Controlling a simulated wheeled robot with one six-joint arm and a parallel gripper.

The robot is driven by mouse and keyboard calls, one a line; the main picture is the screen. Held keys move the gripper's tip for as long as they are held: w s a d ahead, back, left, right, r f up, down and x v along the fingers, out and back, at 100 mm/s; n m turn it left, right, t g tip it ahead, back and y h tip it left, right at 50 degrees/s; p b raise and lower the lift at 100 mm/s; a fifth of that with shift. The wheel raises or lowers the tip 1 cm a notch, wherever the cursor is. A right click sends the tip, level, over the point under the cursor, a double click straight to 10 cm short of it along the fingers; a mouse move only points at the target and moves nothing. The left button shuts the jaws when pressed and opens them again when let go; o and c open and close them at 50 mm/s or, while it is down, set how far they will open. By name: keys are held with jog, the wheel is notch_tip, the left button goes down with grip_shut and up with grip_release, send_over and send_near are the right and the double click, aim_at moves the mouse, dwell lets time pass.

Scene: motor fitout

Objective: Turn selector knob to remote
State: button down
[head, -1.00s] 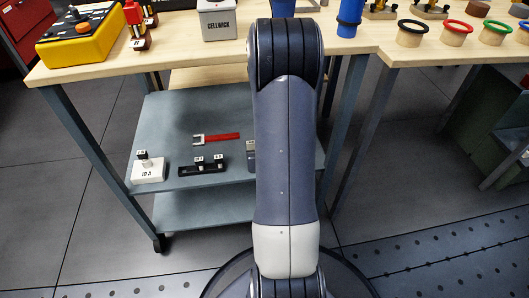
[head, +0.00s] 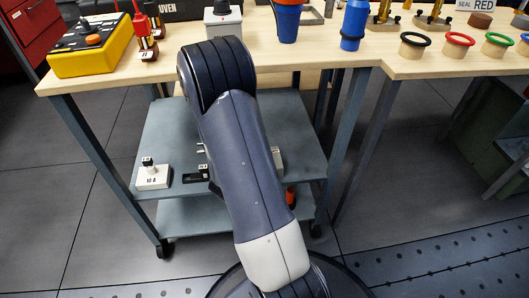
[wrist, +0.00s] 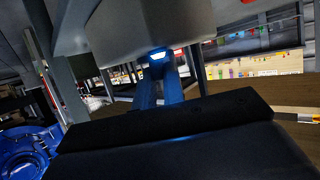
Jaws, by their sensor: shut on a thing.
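A grey box (head: 224,24) with a black knob (head: 222,7) on top stands on the wooden bench in the head view. My arm's elbow hides its lower front. I cannot read any knob position. A yellow box (head: 100,60) with an orange knob (head: 93,40) stands to its left. My gripper (wrist: 158,72) shows only in the wrist view, where its blue fingers are close together. They reach up toward a large light grey body (wrist: 150,25). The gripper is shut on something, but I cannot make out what. In the head view my arm hides the gripper.
The wooden bench (head: 130,82) also holds a red device (head: 143,40), an orange and blue cup (head: 288,20) and a blue cylinder (head: 354,22). Coloured rings stand at right. The shelf below (head: 150,120) carries a white block (head: 153,176) and other parts.

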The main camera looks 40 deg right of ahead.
jog(key=shift+w+r+m+g+p, duration=0.1)
jog(key=shift+w+m+g+p, duration=0.05)
jog(key=shift+m+g+p, duration=0.4)
jog(key=shift+m+g+h, duration=0.25)
jog(key=shift+h, duration=0.05)
jog(key=c, duration=1.5)
grip_release()
jog(key=p+v, duration=0.4)
jog(key=v, duration=0.6)
jog(key=shift+a, duration=0.35)
jog(key=shift+d, duration=0.1)
